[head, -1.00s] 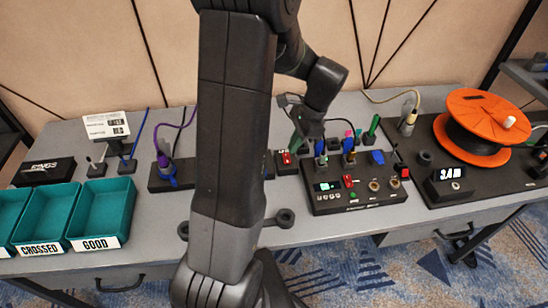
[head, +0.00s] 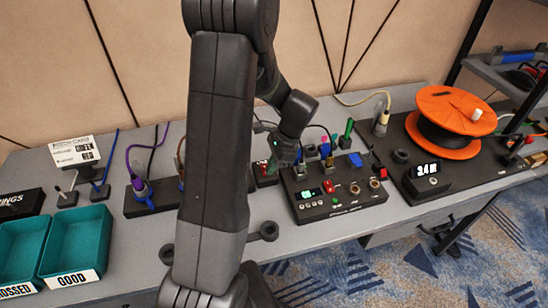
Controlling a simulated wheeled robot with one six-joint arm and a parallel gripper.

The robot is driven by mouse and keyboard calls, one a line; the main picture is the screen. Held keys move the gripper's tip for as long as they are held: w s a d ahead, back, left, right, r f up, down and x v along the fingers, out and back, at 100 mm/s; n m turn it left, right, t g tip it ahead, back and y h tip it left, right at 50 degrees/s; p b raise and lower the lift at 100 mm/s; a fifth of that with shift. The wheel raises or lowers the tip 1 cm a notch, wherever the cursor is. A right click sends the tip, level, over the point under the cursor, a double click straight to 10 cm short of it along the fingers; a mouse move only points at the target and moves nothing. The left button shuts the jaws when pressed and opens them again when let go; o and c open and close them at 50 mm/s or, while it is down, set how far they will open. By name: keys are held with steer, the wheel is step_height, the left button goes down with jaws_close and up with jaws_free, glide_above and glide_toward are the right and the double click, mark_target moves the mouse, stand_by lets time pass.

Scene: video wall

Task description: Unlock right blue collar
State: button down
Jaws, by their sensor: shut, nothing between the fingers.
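A black test box (head: 335,203) with a green display, knobs and a red switch sits right of my arm. Small upright blue parts (head: 325,150) stand at its back edge; one could be the right blue collar, but they are too small to tell. Another blue collar (head: 146,198) sits around the foot of a purple-cabled connector on a black block at the left. My gripper (head: 277,168) points down at the back left corner of the box, close to the blue parts. Its fingers look closed and empty. Whether it touches anything is unclear.
Teal bins, one labelled GOOD (head: 76,243), stand at the left. An orange cable reel (head: 452,108) and a 3.4 m display block (head: 434,176) are at the right. A green upright part (head: 348,130) and a blue block (head: 355,159) stand near the box.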

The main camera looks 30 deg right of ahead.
steer(key=x, duration=0.4)
steer(key=shift+w+a+f+p, duration=0.1)
steer(key=shift+w+a+p, duration=0.15)
steer(key=shift+a, duration=0.75)
steer(key=shift+w+a+p, duration=0.25)
steer(key=shift+w+a, duration=0.05)
steer(key=shift+a, duration=0.7)
steer(key=shift+s+a+m, duration=0.15)
steer(key=shift+a+m, duration=0.1)
steer(key=shift+m, duration=0.05)
